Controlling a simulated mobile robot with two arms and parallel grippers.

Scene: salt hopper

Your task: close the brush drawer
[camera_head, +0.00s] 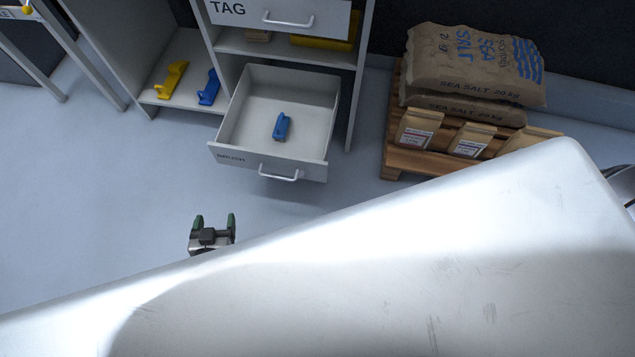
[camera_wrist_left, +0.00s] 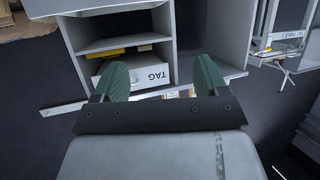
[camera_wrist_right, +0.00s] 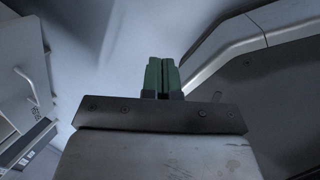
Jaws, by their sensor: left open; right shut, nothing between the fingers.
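The brush drawer (camera_head: 232,157) stands pulled out of the cabinet in the head view, with a curved handle (camera_head: 279,173) on its front. A blue brush (camera_head: 281,127) lies inside it. My left gripper (camera_head: 215,221) is open and empty, in front of the drawer and a little left of the handle, apart from it. In the left wrist view its spread green fingers (camera_wrist_left: 160,80) point toward the cabinet. My right gripper (camera_wrist_right: 162,78) is shut and empty in the right wrist view; I cannot make it out in the head view.
The TAG drawer (camera_head: 280,14) is above the brush drawer. Yellow (camera_head: 171,80) and blue (camera_head: 209,87) tools lie on the shelf to the left. Sea salt sacks (camera_head: 470,68) rest on a wooden pallet (camera_head: 395,158) at right. The floor (camera_head: 90,190) left of the drawer is clear.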

